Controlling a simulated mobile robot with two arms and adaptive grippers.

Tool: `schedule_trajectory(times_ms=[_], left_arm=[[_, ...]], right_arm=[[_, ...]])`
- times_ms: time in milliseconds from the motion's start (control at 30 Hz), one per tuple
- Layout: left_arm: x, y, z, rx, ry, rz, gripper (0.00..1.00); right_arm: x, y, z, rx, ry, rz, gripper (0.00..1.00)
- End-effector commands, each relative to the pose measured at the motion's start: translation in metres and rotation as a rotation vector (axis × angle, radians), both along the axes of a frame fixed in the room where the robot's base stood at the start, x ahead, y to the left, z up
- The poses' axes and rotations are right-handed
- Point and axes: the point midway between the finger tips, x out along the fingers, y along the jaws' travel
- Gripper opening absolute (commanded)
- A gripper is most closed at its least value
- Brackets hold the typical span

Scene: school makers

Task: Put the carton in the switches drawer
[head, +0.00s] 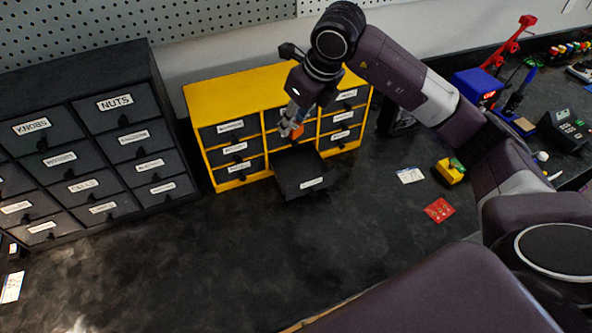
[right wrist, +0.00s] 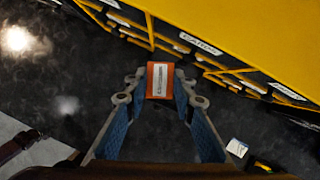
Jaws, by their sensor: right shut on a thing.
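The carton is a small orange box with a pale label, seen in the head view (head: 297,132) and between the fingertips in the right wrist view (right wrist: 151,91). My right gripper (head: 290,127) is shut on it and holds it in front of the yellow cabinet (head: 225,97), above an open drawer. That black drawer (head: 299,174) is pulled out from the bottom of the middle column. Its label is too small to read, so I cannot tell whether it is the switches drawer. My left gripper is not in view.
A dark drawer cabinet (head: 110,72) with labels such as NUTS and KNOBS stands at the left. A yellow block (head: 450,172), a white card (head: 410,175) and a red card (head: 439,210) lie at the right. The dark bench in front of the drawer is clear.

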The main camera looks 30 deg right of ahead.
Motion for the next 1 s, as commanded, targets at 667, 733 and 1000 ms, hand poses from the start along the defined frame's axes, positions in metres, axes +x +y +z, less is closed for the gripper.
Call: schedule_trajectory(times_ms=[667,733,1000], left_arm=[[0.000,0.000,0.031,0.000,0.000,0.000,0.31],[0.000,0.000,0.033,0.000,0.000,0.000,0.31],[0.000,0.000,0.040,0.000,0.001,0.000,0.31]], right_arm=[[-0.001,0.000,-0.142,0.000,0.003,0.004,0.09],[-0.001,0.000,-0.148,0.000,0.004,0.003,0.09],[-0.001,0.001,-0.183,0.001,0.003,0.004,0.09]])
